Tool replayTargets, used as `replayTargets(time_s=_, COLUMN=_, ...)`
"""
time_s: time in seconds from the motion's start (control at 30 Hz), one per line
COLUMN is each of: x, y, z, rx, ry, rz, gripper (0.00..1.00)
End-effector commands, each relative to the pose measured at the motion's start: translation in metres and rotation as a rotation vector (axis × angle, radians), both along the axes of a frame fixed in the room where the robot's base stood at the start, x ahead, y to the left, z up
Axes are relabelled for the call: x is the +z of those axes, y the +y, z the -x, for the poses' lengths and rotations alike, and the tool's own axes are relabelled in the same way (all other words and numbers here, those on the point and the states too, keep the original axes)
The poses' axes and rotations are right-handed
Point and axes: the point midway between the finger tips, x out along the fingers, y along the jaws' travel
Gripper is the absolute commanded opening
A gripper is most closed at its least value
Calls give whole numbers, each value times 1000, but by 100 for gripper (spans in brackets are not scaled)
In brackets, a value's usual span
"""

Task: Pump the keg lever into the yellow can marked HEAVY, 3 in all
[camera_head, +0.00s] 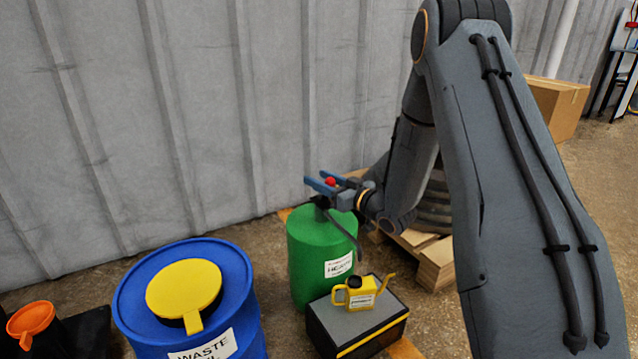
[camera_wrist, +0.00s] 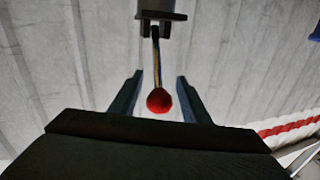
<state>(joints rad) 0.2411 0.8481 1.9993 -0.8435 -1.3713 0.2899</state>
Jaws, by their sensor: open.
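The green keg (camera_head: 306,258) stands near the wall with a white label reading HEAVY in part. Its lever ends in a red knob (camera_head: 330,181), which also shows in the wrist view (camera_wrist: 159,101). My gripper (camera_head: 318,182) is open at the top of the keg, with a blue finger on each side of the knob; it also shows in the wrist view (camera_wrist: 158,95). I cannot tell whether the fingers touch the knob. The dark spout bends down on the keg's right. The small yellow can (camera_head: 361,291) sits upright on a dark box below the spout; its label is too small to read.
The dark box (camera_head: 352,327) with a yellow edge stands before the keg. A blue waste drum (camera_head: 130,310) with a yellow lid (camera_head: 184,287) is to the left, and an orange funnel (camera_head: 31,318) is farther left. A wooden pallet (camera_head: 437,264) and cardboard box (camera_head: 558,105) are behind my arm.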

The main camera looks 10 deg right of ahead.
Motion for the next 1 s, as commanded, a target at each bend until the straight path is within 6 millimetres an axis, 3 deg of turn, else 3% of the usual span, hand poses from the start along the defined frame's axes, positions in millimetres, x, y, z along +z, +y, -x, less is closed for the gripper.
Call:
replayTargets(time_s=0.33, x=1, y=3, z=-5, rx=-1, ry=-1, rz=0, gripper=43)
replayTargets(time_s=0.6, x=1, y=3, z=-4, rx=-1, ry=-1, rz=0, gripper=0)
replayTargets(time_s=0.87, x=1, y=6, z=-5, rx=3, ry=5, rz=2, gripper=0)
replayTargets(time_s=1.0, x=3, y=20, z=-6, rx=18, ry=28, rz=11, gripper=0)
